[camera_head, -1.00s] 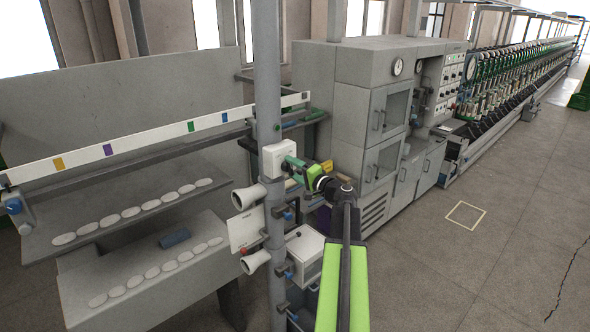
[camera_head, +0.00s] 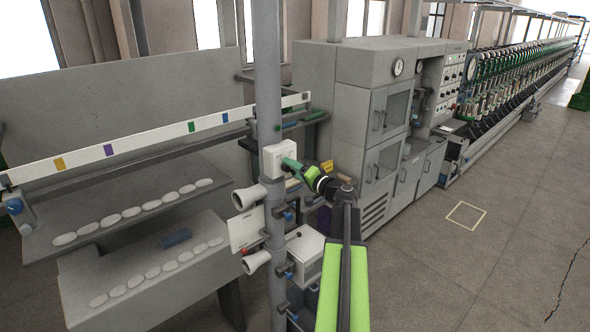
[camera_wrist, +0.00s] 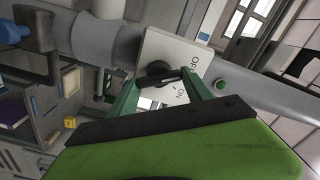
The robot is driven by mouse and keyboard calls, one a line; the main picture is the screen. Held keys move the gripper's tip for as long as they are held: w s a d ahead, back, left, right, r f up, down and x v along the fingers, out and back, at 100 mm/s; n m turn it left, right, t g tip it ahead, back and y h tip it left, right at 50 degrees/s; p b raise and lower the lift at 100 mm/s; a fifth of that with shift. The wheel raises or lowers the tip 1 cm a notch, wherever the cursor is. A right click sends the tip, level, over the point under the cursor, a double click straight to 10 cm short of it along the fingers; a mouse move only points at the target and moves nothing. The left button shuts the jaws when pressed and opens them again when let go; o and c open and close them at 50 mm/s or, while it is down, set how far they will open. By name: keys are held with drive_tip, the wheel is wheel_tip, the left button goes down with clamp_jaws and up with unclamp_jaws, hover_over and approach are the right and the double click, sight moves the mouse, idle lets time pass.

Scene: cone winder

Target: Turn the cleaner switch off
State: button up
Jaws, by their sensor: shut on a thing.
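The cleaner switch is a white box (camera_head: 275,160) on a grey upright post. The wrist view shows its pale face (camera_wrist: 207,55) with OFF and ON lettering, turned sideways, and a dark knob (camera_wrist: 157,69). My gripper (camera_head: 289,163) is at the box's front in the head view. In the wrist view my gripper (camera_wrist: 163,79) has its two green fingers shut on the knob, one to either side. The fingers and the viewing angle partly hide the knob, so I cannot tell which label it points at.
The post (camera_head: 269,90) also carries two white horn-shaped parts (camera_head: 250,196), a paper sheet (camera_head: 246,229) and a lower white box (camera_head: 305,250). Grey cabinets (camera_head: 370,120) stand behind on the right. The floor to the right is open.

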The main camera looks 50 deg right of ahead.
drive_tip(key=o, duration=1.4)
drive_tip(key=shift+c, duration=0.2)
drive_tip(key=s+a, duration=0.1)
drive_tip(key=s, duration=1.6)
drive_tip(key=shift+s+a, duration=0.15)
drive_tip(key=shift+s, duration=0.05)
